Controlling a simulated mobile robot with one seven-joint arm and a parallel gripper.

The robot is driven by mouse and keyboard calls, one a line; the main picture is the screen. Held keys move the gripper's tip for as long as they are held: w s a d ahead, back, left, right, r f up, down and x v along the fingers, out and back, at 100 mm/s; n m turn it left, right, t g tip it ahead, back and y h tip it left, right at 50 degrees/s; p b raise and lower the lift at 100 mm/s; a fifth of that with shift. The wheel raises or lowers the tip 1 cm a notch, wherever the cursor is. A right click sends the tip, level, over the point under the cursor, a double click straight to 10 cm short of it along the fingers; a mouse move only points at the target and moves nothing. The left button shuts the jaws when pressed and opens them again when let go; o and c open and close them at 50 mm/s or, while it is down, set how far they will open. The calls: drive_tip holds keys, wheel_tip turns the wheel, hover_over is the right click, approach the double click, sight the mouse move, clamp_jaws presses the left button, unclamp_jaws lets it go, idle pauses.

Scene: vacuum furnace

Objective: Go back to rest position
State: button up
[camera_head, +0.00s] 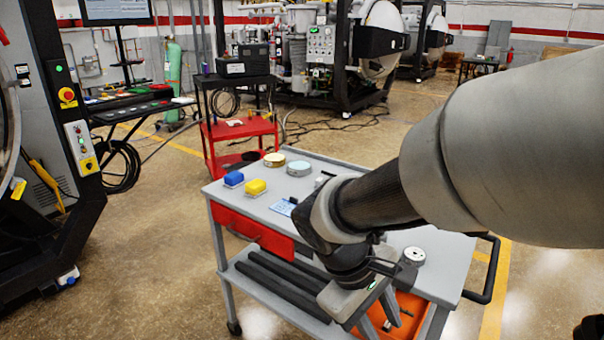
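My gripper (383,318) hangs at the lower middle of the head view, at the end of my arm, which comes in from the right. It is in front of the grey cart (450,262), overlapping its front edge and lower part in the picture. Two dark fingers show with a gap between them, and orange shows through the gap. I see nothing held between them. The lowest part of the fingers is near the bottom edge of the picture. My arm hides part of the cart top.
An orange bin (408,312) sits below. A red cart (240,130) stands behind. Dark machine frames stand left and back. Open floor lies left of the cart.

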drive_tip(key=s+r+m+t+y+p, duration=0.2)
drive_tip(key=r+p, duration=0.8)
drive_tip(key=r, duration=0.5)
drive_tip(key=s+r+m+t+y+p, duration=0.2)
drive_tip(key=r+m+p, duration=0.3)
drive_tip(key=r+p, duration=0.6)
wheel_tip(320, 180, up, 5)
drive_tip(key=shift+s+d+r+m+t+y, duration=0.2)
drive_tip(key=shift+d+m+t+y, duration=0.1)
drive_tip(key=shift+d+t+y, duration=0.15)
drive_tip(key=shift+a, duration=0.1)
